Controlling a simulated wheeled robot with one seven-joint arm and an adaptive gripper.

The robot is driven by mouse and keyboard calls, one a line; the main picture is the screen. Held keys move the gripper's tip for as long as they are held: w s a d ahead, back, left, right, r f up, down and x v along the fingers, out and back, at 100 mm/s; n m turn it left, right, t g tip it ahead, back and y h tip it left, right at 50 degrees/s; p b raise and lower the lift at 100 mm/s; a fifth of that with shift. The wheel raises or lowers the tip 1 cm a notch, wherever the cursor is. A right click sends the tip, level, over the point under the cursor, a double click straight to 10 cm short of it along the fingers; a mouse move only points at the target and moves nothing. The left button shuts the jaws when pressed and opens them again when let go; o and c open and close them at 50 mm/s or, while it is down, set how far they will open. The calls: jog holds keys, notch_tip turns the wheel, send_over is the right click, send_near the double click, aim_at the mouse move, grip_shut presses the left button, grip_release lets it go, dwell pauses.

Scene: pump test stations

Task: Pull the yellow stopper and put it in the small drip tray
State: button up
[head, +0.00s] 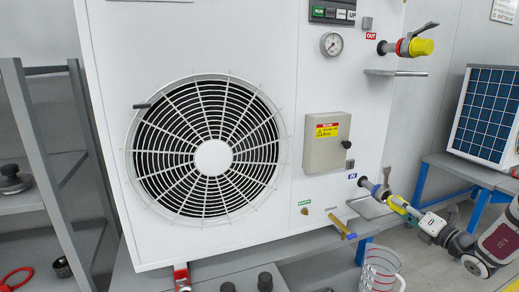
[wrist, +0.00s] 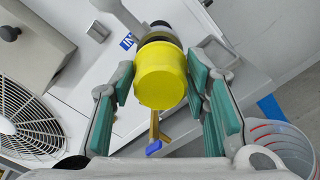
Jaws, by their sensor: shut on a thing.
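A yellow stopper (head: 398,203) sits at the end of the lower pipe fitting beside the blue IN label. In the wrist view the stopper (wrist: 161,77) is between the green pads of my gripper (wrist: 161,95), which is shut on it. My gripper (head: 405,208) reaches it from the lower right in the head view. The stopper is still in line with the fitting; I cannot tell whether it is fully seated. A small metal tray (head: 366,209) juts from the panel just below this fitting, partly hidden. A second yellow stopper (head: 421,47) is on the upper OUT fitting.
A shelf-like tray (head: 396,73) sits under the OUT fitting. A brass tap with a blue end (head: 350,236) is below left, above a clear jug with red marks (head: 381,268). A grey box (head: 326,142) sticks out of the panel. A blue-legged bench (head: 470,172) stands right.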

jog(key=shift+p+v, duration=0.45)
jog(key=shift+v, duration=0.95)
